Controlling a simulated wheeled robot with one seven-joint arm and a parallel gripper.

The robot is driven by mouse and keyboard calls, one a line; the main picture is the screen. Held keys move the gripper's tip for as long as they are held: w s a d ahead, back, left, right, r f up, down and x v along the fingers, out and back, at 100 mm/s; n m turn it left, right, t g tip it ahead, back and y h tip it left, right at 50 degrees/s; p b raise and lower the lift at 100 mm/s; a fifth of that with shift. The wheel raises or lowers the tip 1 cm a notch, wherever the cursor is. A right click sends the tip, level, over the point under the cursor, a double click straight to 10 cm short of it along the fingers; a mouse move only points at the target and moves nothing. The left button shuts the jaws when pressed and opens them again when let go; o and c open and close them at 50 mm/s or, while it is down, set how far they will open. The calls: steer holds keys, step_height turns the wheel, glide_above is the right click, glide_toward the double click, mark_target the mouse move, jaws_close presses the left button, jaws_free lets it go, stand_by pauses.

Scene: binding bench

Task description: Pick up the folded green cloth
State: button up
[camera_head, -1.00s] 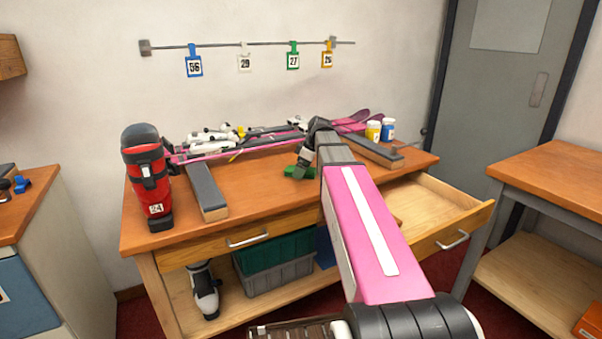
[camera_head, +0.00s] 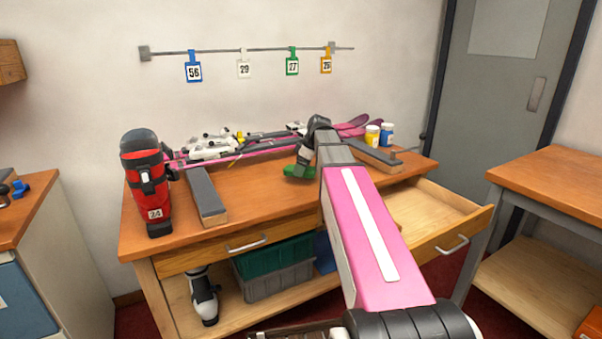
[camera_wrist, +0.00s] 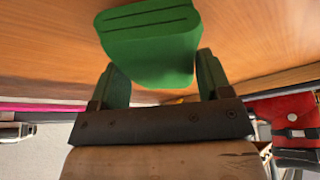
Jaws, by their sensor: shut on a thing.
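The folded green cloth (camera_wrist: 150,40) is between the two fingers of my gripper (camera_wrist: 162,82) in the wrist view. The fingers are shut on it from both sides. In the head view the cloth (camera_head: 296,171) is a small green patch below my gripper (camera_head: 303,163), over the wooden bench top (camera_head: 258,192). Part of the cloth is hidden by the gripper and arm. I cannot tell how far it is above the bench surface.
A red and black ski boot (camera_head: 150,185) stands at the bench's left end, beside a grey-topped block (camera_head: 206,195). Pink skis (camera_head: 240,155) lie behind. Yellow (camera_head: 372,136) and blue-labelled (camera_head: 388,134) jars stand at the back right. A drawer (camera_head: 440,212) is open on the right.

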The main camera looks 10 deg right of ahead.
steer(key=shift+r, duration=0.9)
steer(key=s+a+r, duration=0.6)
steer(key=a, duration=0.3)
steer(key=shift+s+a+r, duration=0.25)
steer(key=shift+a+r, duration=0.1)
steer(key=shift+r, duration=0.05)
